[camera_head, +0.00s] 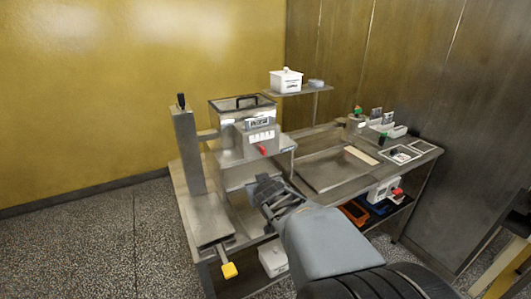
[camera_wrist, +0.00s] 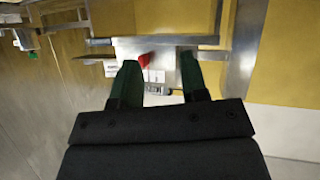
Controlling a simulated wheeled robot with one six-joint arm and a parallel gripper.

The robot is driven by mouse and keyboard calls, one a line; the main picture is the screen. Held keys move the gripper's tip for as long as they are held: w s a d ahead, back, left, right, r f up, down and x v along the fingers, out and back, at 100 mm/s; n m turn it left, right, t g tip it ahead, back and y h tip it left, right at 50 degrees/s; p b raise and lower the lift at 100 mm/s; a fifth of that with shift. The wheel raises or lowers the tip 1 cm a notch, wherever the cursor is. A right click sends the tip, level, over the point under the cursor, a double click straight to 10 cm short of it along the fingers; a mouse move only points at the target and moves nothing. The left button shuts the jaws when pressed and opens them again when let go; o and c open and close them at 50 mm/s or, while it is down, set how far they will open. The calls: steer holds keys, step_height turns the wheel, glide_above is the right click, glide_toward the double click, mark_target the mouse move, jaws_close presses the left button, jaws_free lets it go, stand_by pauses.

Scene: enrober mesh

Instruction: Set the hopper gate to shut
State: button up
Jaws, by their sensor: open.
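The hopper (camera_head: 228,116) is a metal box with a dark-handled lid at the back left of the bench. A small red handle (camera_head: 262,150), which looks like the gate's lever, sits low on its front under a white label (camera_head: 261,135). The red handle also shows in the wrist view (camera_wrist: 145,60), just beyond and between my fingertips, nearer the left one. My gripper (camera_head: 266,186) is in front of and below the hopper. In the wrist view my gripper (camera_wrist: 158,66) is open, with nothing between its fingers. The gate plate itself cannot be made out.
A metal column (camera_head: 188,150) with a black knob stands left of the hopper. A yellow-ended handle (camera_head: 229,270) juts out at the front left. A shelf with a white lidded box (camera_head: 286,81) is behind. A shallow tray (camera_head: 322,172) lies to the right.

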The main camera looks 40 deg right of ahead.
mark_target(265, 152)
steer(key=d+r+n+t+y, duration=0.1)
steer(key=d+r+t+y, duration=0.1)
steer(key=d+t, duration=0.5)
steer(key=w+d, duration=0.1)
steer(key=w, duration=0.3)
steer(key=w+d+p, duration=0.1)
steer(key=w, duration=0.3)
steer(key=w+d, duration=0.1)
steer(key=w, duration=0.4)
steer(key=shift+d+p, duration=0.1)
steer(key=shift+p, duration=0.2)
jaws_close()
